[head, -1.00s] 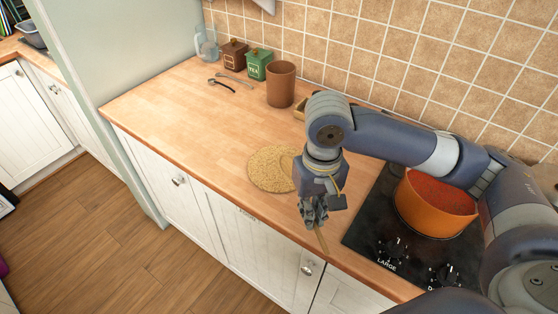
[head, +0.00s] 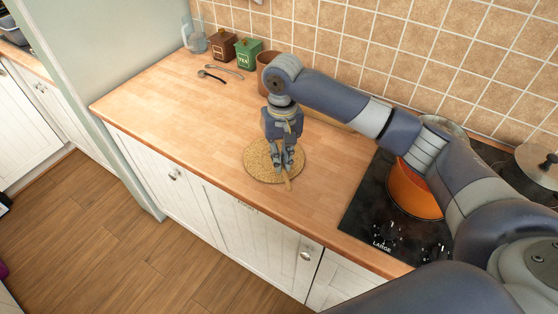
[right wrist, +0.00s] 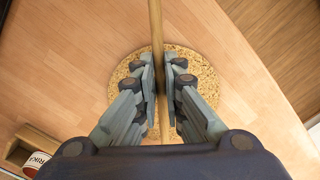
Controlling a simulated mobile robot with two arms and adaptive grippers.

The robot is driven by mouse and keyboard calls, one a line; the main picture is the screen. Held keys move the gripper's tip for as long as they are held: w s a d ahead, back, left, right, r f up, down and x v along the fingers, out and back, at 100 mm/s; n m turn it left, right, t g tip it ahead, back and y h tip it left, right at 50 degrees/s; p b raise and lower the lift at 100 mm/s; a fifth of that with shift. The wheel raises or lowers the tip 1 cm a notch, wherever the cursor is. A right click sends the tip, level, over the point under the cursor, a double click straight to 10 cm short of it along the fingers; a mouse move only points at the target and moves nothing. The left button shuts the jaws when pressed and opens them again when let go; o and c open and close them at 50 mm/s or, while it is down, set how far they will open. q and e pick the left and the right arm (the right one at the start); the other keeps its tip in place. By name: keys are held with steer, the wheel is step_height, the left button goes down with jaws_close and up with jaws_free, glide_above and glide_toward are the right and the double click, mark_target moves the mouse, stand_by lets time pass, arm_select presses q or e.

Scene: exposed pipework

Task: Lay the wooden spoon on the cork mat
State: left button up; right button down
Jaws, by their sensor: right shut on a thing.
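The round cork mat (head: 256,172) lies on the wooden counter near its front edge. My right gripper (head: 283,168) is over the mat and shut on the wooden spoon (head: 288,184), whose light handle shows just below the fingers. In the right wrist view the spoon's handle (right wrist: 155,28) runs between the two fingers (right wrist: 163,92), with the cork mat (right wrist: 205,80) behind it. I cannot tell whether the spoon touches the mat. The spoon's bowl cannot be made out. My left gripper is not in view.
An orange pot (head: 412,192) stands on the black hob (head: 365,220) to the right. Two spoon-like utensils (head: 212,76), a brown canister (head: 222,46), a green canister (head: 249,54) and a glass jug (head: 194,36) are at the back left. The counter left of the mat is clear.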

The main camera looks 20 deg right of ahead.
steer(key=shift+w+f, duration=0.1)
steer(key=shift+w, duration=0.55)
step_height(320, 180, down, 3)
steer(key=shift+s+r+p, duration=0.1)
steer(key=shift+r+p, duration=0.05)
steer(key=shift+p, duration=0.45)
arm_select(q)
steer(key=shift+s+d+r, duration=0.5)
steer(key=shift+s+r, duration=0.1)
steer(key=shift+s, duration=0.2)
arm_select(e)
steer(key=shift+f, duration=0.4)
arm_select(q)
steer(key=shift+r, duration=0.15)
arm_select(e)
steer(key=shift+a+f, duration=0.1)
steer(key=shift+f, duration=0.05)
